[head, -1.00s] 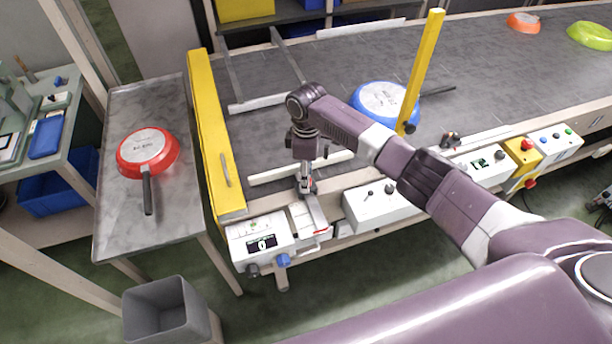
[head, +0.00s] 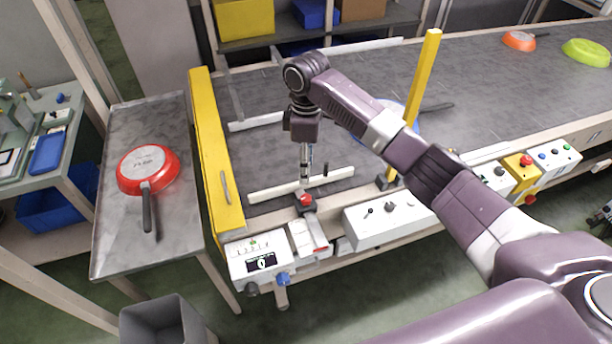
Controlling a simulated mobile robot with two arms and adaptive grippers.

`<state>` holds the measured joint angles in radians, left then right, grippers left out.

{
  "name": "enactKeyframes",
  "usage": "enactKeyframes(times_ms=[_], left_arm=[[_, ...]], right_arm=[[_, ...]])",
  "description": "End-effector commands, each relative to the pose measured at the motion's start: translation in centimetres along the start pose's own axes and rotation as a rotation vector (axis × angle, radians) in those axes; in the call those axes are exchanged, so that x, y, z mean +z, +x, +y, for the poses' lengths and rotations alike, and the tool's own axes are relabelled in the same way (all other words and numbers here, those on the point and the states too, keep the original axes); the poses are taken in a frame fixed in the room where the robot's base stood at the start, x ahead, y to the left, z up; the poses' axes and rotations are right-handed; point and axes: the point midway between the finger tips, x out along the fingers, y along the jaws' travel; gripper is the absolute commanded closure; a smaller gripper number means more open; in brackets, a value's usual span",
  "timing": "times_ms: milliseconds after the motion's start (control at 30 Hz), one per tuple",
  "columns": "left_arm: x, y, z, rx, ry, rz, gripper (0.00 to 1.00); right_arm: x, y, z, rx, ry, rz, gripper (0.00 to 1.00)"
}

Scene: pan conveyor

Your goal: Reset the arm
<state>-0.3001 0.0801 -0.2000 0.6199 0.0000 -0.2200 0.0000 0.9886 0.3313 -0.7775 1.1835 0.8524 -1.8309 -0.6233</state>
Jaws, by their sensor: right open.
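My right arm comes in from the right, and its gripper (head: 305,176) points down at the near edge of the conveyor (head: 270,155). It is open, with nothing seen between its fingers. It is just above a red button (head: 306,201) beside a white rail (head: 335,176); I cannot tell whether it touches either. My left gripper is not in view. A blue pan (head: 393,104) lies on the conveyor, partly hidden behind my right arm and a yellow bar (head: 422,75).
A red pan (head: 158,183) lies upside down on the metal side table (head: 120,235). A yellow gate (head: 212,150) stands at the conveyor's left end. White control boxes (head: 260,260) line the near edge. Orange (head: 518,41) and green (head: 590,52) pans lie far right. A grey bin (head: 160,320) stands below.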

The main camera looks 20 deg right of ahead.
Motion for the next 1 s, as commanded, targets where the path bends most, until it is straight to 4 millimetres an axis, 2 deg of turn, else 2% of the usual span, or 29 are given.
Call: enactKeyframes(times_ms=[533, 667, 767, 1000], left_arm=[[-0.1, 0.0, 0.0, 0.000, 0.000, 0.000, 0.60], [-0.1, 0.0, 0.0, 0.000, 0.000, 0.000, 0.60], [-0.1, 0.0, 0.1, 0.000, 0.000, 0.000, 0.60], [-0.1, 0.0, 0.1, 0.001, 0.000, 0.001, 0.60]], right_arm=[[0.0, -0.5, 0.0, 0.000, 0.000, 0.000, 0.60], [-0.2, 0.3, -0.6, -0.002, 0.000, 0.004, 0.60], [-0.8, 2.3, -2.4, -0.006, 0.003, 0.019, 0.60], [-2.2, 8.8, -9.8, -0.003, 0.081, 0.118, 0.60]])
